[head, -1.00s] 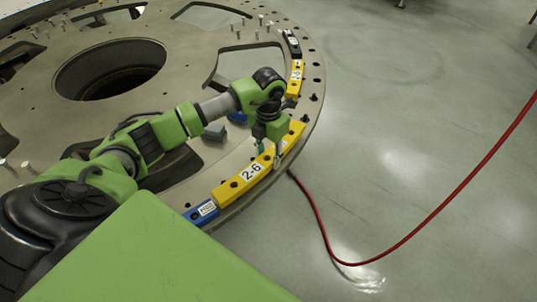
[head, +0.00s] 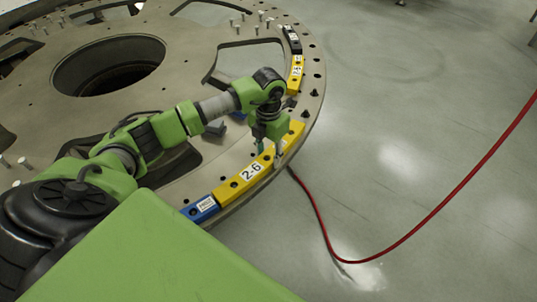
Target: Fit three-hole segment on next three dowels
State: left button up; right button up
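A long yellow curved segment (head: 224,190) with a "2-6" label lies along the plate's near right rim, its near end against a blue segment (head: 199,209). Dark round spots show on its top; I cannot tell holes from dowel ends. My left gripper (head: 269,153) points down over the middle of the yellow segment, with one finger on each side of it, seemingly closed on it. The fingers and wrist hide part of the segment, and whether it sits flush is too small to tell. My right gripper is not in view.
The large round turret plate (head: 185,62) has a central hole and cut-outs. A shorter yellow segment (head: 296,72) and a black one (head: 292,40) lie farther along the rim. Dark dowels (head: 315,93) stand nearby. A red hose (head: 441,211) crosses the open floor.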

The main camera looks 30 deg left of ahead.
pick_arm(q)
jog(key=o, duration=0.4)
jog(key=shift+c, duration=0.2)
notch_tip(320, 180, up, 12)
dwell(0.7)
